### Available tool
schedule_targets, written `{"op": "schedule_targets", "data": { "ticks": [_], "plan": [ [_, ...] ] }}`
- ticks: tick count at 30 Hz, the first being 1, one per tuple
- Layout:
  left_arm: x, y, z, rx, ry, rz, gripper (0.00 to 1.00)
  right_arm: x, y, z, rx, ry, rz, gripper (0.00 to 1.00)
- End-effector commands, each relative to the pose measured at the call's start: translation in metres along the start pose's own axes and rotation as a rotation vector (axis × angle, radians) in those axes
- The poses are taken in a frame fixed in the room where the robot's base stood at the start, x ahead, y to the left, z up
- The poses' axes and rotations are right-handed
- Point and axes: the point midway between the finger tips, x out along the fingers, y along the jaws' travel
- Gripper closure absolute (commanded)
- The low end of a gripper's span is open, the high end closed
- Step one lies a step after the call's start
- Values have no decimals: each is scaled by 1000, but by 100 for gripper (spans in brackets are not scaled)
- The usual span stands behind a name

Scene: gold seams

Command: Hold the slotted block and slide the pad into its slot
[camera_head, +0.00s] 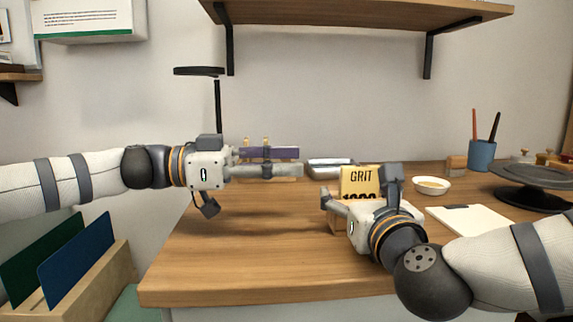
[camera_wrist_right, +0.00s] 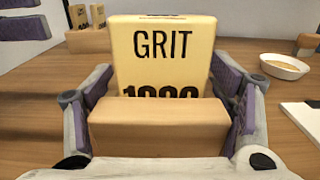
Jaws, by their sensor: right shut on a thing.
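A yellow pad marked GRIT (camera_head: 360,176) stands upright on the desk at the centre; it also shows in the right wrist view (camera_wrist_right: 163,42). A plain wooden block (camera_wrist_right: 158,126) is in front of its lower part and hides the pad's lower edge and the slot. I cannot tell how deep the pad sits in the block. My right gripper (camera_head: 358,190) is shut on the wooden block, with a purple-padded finger on either side. My left gripper (camera_head: 270,161) is at the left, above the desk, empty, its two fingers apart and pointing right.
A wooden holder with yellow pieces (camera_wrist_right: 88,40) stands behind the left gripper. To the right are a white bowl (camera_head: 432,186), a pale board (camera_head: 470,219), a blue cup (camera_head: 482,156) and a dark round stand (camera_head: 530,190). The desk's front left (camera_head: 240,265) is clear.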

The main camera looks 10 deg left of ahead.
Motion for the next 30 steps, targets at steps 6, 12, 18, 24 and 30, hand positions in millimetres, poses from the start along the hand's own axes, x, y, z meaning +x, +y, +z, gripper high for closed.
{"op": "schedule_targets", "data": {
  "ticks": [6,12,18,24,30],
  "plan": [
    [0,0,0,0,0,0,67,0,0,0,0,0,0,1],
    [0,0,0,0,0,0,67,0,0,0,0,0,0,1],
    [0,0,0,0,0,0,67,-13,0,-1,2,2,2,1],
    [0,0,0,0,0,0,67,-67,0,0,3,1,2,1],
    [0,0,0,0,0,0,67,-109,0,0,2,1,1,1]
  ]
}}
